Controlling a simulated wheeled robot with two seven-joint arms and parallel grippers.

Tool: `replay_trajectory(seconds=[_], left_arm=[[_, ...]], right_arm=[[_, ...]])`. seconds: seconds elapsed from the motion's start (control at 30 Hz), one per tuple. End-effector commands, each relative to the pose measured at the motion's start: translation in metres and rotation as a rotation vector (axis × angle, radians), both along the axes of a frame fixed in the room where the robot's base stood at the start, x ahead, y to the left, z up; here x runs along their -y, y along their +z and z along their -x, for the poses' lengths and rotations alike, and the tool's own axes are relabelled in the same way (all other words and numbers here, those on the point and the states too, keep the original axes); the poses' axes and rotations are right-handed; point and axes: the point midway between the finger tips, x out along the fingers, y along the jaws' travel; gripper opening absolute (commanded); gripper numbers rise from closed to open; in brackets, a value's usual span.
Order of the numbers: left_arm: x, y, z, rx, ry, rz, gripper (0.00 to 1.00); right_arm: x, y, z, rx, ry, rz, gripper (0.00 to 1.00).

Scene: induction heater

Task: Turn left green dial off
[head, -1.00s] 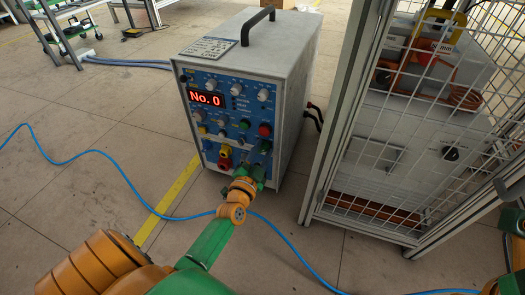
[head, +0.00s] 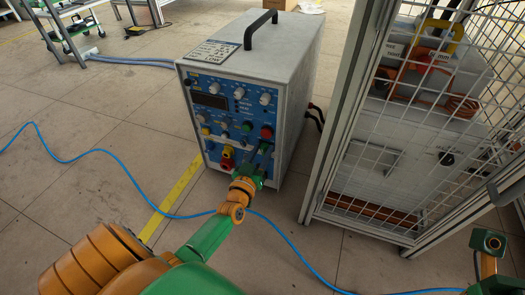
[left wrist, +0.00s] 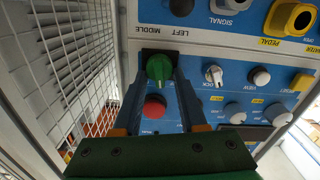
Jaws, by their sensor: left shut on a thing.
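The left green dial (left wrist: 159,68) is on the front panel of the blue and grey heater box (head: 255,65). In the left wrist view it sits between the two fingers of my left gripper (left wrist: 161,72), which is shut on it, with its pointer angled down. A printed LEFT label lies beside it. In the head view my left gripper (head: 264,152) reaches the lower right of the panel and mostly hides the dial. The display (head: 210,101) is dark. My right gripper cannot be made out; only parts of my right arm show at the lower right edge.
A red button (left wrist: 155,105) lies close beside the dial, between my fingers in the wrist view. Other knobs and yellow and red sockets (head: 227,153) crowd the panel. A wire-mesh cage (head: 385,150) stands right of the heater. A blue cable (head: 125,180) crosses the floor.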

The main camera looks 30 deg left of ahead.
Motion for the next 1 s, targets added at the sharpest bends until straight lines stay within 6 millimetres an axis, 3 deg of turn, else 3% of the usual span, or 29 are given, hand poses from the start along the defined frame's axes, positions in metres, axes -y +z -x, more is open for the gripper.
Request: replay_trajectory(seconds=[0.5,1.0], left_arm=[[-0.0035,-0.0021,0.0008,0.1,0.0,0.421,0.0],[-0.0049,-0.003,0.0013,0.144,0.001,0.601,0.0]], right_arm=[[0.0004,-0.0016,0.0002,-0.008,0.0,-0.001,0.0],[0.0,0.0018,0.0023,0.012,0.001,0.001,0.0]])
